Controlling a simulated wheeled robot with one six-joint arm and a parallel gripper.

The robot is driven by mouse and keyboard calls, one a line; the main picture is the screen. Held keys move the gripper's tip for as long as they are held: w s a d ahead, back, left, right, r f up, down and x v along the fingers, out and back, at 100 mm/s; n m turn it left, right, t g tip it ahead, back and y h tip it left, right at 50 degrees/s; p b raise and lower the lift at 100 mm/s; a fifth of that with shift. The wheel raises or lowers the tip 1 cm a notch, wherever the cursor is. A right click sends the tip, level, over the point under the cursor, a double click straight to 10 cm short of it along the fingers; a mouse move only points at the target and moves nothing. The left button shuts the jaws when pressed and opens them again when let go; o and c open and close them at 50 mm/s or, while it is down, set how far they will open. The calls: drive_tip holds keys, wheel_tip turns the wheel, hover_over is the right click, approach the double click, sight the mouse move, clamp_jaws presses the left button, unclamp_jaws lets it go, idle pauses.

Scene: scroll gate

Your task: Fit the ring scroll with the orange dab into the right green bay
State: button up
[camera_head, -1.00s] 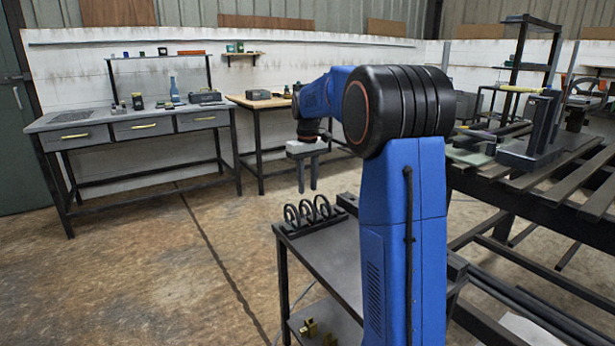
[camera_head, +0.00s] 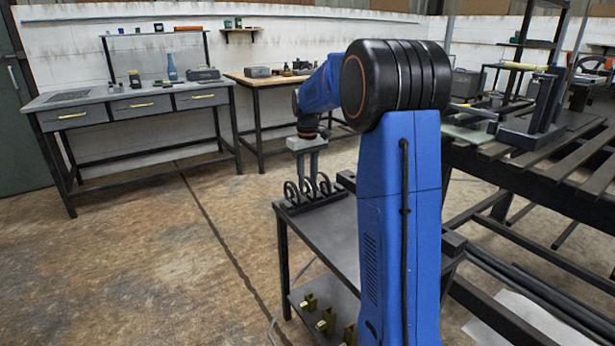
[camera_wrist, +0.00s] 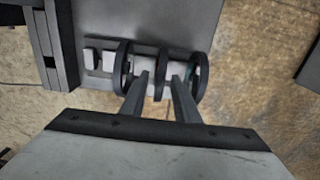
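Three dark ring scrolls stand upright in a row on a rack at the corner of a small grey cart. In the wrist view they are the left ring (camera_wrist: 122,66), the middle ring (camera_wrist: 160,74) and the right ring (camera_wrist: 204,68). No orange dab shows on any of them. My gripper (camera_head: 307,177) points down at the rings. In the wrist view its two fingers (camera_wrist: 162,80) are apart, one on each side of the middle ring; I cannot tell whether they touch it. No green bay can be made out.
The cart top (camera_head: 325,232) is bare beside the rack, and brass-coloured pieces (camera_head: 325,320) sit on its lower shelf. A slatted dark bench (camera_head: 545,165) stands at the right. A drawer workbench (camera_head: 130,105) stands at the back left. The floor on the left is open.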

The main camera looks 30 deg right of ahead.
clamp_jaws()
drive_tip(key=shift+r, duration=1.5)
wheel_tip(320, 180, up, 9)
idle(1.1)
